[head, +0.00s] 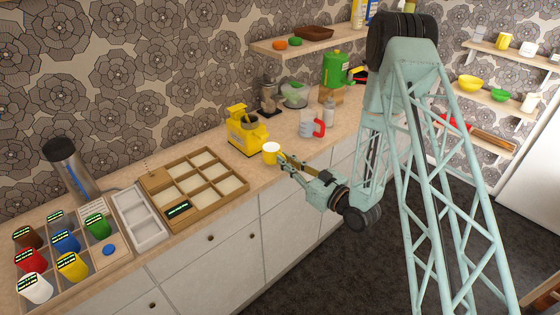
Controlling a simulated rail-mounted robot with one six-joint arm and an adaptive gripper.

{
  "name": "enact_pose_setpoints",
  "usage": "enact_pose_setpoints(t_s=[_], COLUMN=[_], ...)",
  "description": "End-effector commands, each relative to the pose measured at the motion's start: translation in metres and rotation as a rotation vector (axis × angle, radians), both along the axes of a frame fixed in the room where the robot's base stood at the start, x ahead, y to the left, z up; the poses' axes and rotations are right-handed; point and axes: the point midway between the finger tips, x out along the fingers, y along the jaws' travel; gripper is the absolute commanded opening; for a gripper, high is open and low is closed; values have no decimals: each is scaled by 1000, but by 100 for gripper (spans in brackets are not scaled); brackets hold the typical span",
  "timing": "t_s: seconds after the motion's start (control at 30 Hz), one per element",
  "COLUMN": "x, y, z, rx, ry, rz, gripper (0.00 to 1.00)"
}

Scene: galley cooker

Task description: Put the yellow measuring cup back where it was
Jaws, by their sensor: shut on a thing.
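The yellow measuring cup (271,155), with a pale top, is at the fingertips of my gripper (284,159), near the front edge of the counter, just right of a yellow machine (246,132). My gripper reaches in from the right and is shut on the cup. The fingers are small in the view, and I cannot tell whether the cup touches the counter.
A wooden divided tray (194,182) and a white tray (140,215) lie to the left. A compartment box at far left holds several coloured labelled containers, one yellow (73,266). A clear measuring jug with a red handle (312,124) stands to the right.

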Motion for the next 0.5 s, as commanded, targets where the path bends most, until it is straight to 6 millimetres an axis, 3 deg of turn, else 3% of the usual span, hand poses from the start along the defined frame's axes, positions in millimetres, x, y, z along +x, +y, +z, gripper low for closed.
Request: enact_pose_setpoints(t_s=[0.2,0.5], x=[20,20], y=[21,19], z=[0,-15], rx=[0,0], ry=[-1,0], rz=[2,0], gripper=[0,0])
